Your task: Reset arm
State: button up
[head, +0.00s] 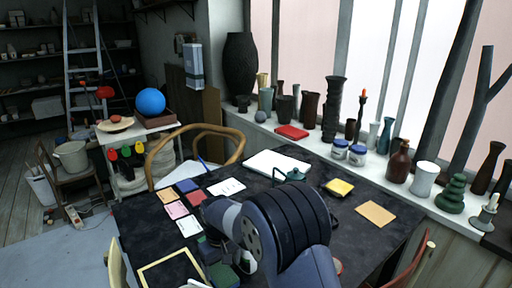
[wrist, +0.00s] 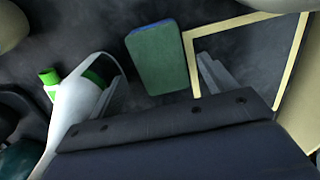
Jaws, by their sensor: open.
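My gripper (wrist: 162,75) is open in the wrist view, with its two grey fingers apart. Nothing is held between them. A green block with a blue side (wrist: 158,60) lies on the dark tabletop beyond the fingers. A white and green object (wrist: 75,105) is beside the left finger and partly overlaps it in the picture. A pale wooden frame (wrist: 187,62) lies beside the right finger. In the head view my arm is bent over the dark table (head: 345,220) and hides my gripper.
A wooden chair (head: 195,130) is at the far side. Vases and jars crowd the windowsill at right.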

jog(key=shift+r, duration=0.25)
